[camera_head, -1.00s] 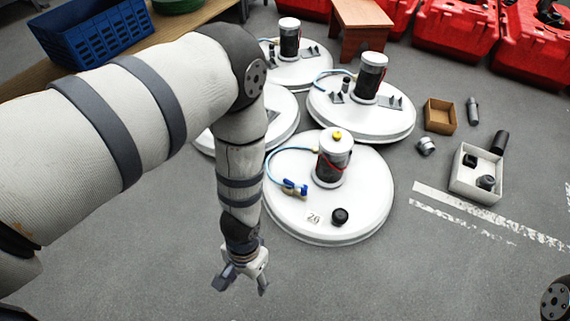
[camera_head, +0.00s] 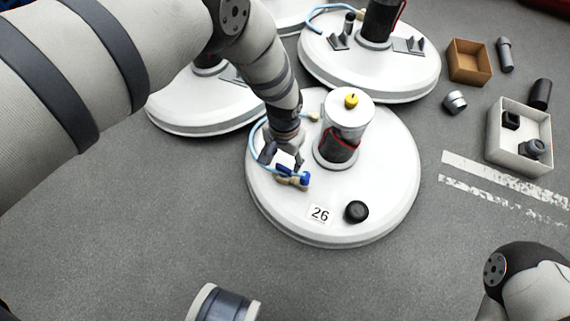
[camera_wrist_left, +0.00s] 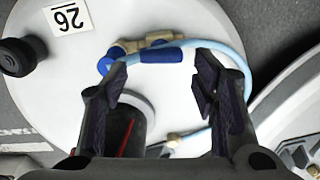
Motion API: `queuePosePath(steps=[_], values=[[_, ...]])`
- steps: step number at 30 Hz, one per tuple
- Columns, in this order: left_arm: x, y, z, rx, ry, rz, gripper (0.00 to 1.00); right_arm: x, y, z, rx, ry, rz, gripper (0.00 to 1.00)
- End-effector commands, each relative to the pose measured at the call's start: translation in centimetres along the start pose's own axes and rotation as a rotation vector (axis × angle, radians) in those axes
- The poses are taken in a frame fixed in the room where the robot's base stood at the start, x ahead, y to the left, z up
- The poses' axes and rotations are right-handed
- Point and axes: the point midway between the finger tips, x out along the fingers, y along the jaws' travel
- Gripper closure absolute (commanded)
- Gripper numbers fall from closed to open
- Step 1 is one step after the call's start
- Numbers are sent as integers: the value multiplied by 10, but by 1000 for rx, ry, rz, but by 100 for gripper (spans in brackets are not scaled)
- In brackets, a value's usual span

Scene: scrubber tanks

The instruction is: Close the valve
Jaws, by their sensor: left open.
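A small brass valve (camera_head: 292,182) with blue parts sits near the left front of a round white tank lid (camera_head: 390,205) marked 26. A light blue hose (camera_head: 252,148) runs to it. My left gripper (camera_head: 284,160) is over the valve, pointing down. In the left wrist view, the valve (camera_wrist_left: 158,38) and its blue handle (camera_wrist_left: 161,55) lie ahead of the spread fingers of the left gripper (camera_wrist_left: 162,75), with nothing held. I cannot tell whether a finger touches the valve. My right gripper is out of view.
A canister (camera_head: 346,125) with a yellow top stands on the lid beside the valve. A black cap (camera_head: 357,212) is at the front. Other lids stand behind. A brown box (camera_head: 470,62) and a white box (camera_head: 492,142) are at right. The floor in front is clear.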

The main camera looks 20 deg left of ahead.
Motion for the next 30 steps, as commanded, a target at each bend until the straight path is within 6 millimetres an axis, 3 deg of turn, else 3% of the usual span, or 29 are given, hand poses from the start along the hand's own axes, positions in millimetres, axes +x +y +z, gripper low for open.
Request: queuePosePath(steps=[1, 6, 16, 17, 21, 30], values=[[19, 0, 1, 0, -5, 1, 47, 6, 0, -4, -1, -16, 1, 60], [43, 0, 0, 0, -1, 1, 47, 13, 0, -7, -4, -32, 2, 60], [47, 0, 0, 0, 2, 0, 47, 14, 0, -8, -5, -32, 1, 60], [47, 0, 0, 0, 2, 0, 49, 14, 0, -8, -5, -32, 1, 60], [47, 0, 0, 0, 2, 0, 81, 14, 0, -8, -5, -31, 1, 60], [47, 0, 0, 20, 1, 0, 83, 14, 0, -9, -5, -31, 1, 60]])
